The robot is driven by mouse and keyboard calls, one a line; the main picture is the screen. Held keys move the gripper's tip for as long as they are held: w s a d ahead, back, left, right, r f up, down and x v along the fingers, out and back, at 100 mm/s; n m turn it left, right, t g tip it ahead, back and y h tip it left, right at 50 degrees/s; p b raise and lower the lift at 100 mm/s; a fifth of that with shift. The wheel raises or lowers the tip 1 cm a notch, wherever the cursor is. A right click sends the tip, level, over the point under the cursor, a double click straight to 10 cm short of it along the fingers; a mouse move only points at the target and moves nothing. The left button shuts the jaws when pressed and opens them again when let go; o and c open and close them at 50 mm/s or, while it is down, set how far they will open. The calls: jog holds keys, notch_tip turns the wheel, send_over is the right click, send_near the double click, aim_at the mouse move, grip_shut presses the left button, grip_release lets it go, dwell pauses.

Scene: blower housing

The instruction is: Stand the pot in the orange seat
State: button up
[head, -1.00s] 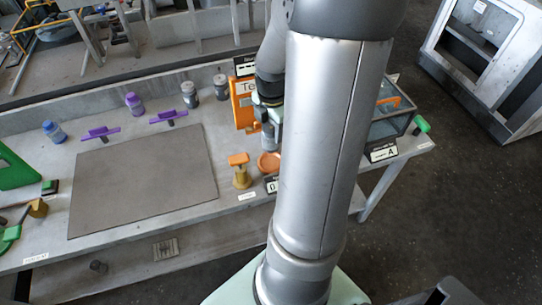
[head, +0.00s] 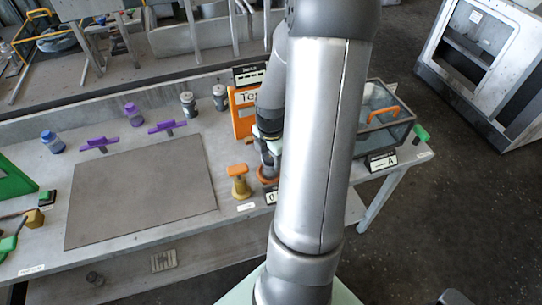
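The orange seat (head: 265,181) is on the bench just left of my arm's big silver link, which hides its right side. My gripper (head: 268,147) points down above it, partly hidden by that link. A small grey pot (head: 269,164) is below the gripper and appears held between its fingers, roughly upright. Its lower end is at the seat; I cannot tell whether it is fully inside or just above it.
A yellow stand with an orange top (head: 238,182) is close left of the seat. An orange panel (head: 243,112) stands behind. Two grey jars (head: 188,104) (head: 219,97) stand at the back. A clear box with an orange handle (head: 385,120) is right. The grey mat (head: 140,190) is clear.

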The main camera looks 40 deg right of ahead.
jog(key=o, duration=0.4)
jog(key=shift+c, duration=0.2)
notch_tip(320, 180, up, 12)
jog(key=p, duration=0.1)
jog(key=s+a+r+m, duration=0.2)
jog(key=s+a+m, duration=0.3)
jog(key=a+m, duration=0.3)
jog(key=s+a+r+m, duration=0.2)
jog(key=s+a+m, duration=0.2)
jog(key=a+m, duration=0.5)
jog(key=a, duration=0.5)
jog(key=shift+s+r+t, duration=0.35)
jog(key=shift+t, duration=0.05)
